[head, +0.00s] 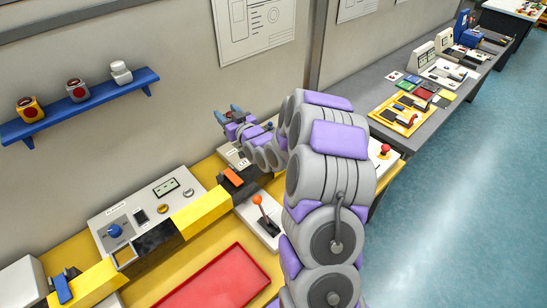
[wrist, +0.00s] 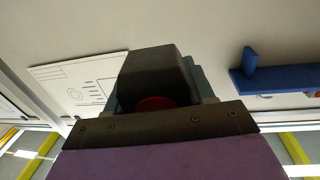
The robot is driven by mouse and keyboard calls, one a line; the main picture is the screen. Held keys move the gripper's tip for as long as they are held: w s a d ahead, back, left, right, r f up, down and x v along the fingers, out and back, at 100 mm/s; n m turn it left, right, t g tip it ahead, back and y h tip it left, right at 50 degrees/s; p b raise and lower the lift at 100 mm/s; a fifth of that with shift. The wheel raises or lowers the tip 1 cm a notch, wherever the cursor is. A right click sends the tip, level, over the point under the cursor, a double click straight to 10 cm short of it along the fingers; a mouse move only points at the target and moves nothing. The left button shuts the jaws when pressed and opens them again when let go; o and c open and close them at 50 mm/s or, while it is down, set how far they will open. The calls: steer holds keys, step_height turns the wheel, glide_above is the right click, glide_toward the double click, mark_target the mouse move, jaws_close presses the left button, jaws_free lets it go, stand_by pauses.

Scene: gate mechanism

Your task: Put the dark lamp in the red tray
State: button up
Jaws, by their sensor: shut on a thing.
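The dark lamp (wrist: 160,75) fills the middle of the wrist view, a dark boxy body with a red round part (wrist: 155,103) partly hidden behind my gripper's dark plate. My gripper (head: 230,116) is shut on it, raised in front of the wall above the back of the bench. In the head view the lamp cannot be made out clearly at the fingers. The red tray (head: 222,279) lies on the yellow bench at the bottom, nearer than my gripper and to its left in the picture, cut by the lower edge.
A blue shelf (head: 88,103) on the wall holds a yellow lamp (head: 30,108), a grey lamp (head: 77,90) and a white one (head: 121,72). An orange-knobbed lever (head: 261,214) stands right of the tray. A panel with a blue knob (head: 117,231) and a yellow bar (head: 201,212) lie behind it.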

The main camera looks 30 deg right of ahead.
steer(key=s+d+f, duration=0.4)
steer(key=s, duration=0.3)
steer(key=s+d+f+n+y, duration=0.1)
steer(key=s+d+f, duration=0.3)
steer(key=s, duration=0.3)
steer(key=s+d+f+y, duration=0.1)
steer(key=s+d+f, duration=0.3)
steer(key=s, duration=0.3)
steer(key=shift+d+f, duration=0.4)
steer(key=shift+f, duration=0.05)
steer(key=w, duration=0.5)
steer(key=w+f+b, duration=0.1)
steer(key=w, duration=0.8)
steer(key=shift+w+f+b, duration=0.2)
steer(key=shift+w+b, duration=0.15)
steer(key=f, duration=0.1)
steer(key=w+f, duration=0.1)
steer(key=shift+w+f+b, duration=0.2)
steer(key=shift+f+b, duration=0.15)
steer(key=shift+d+f, duration=0.1)
steer(key=shift+f, duration=0.15)
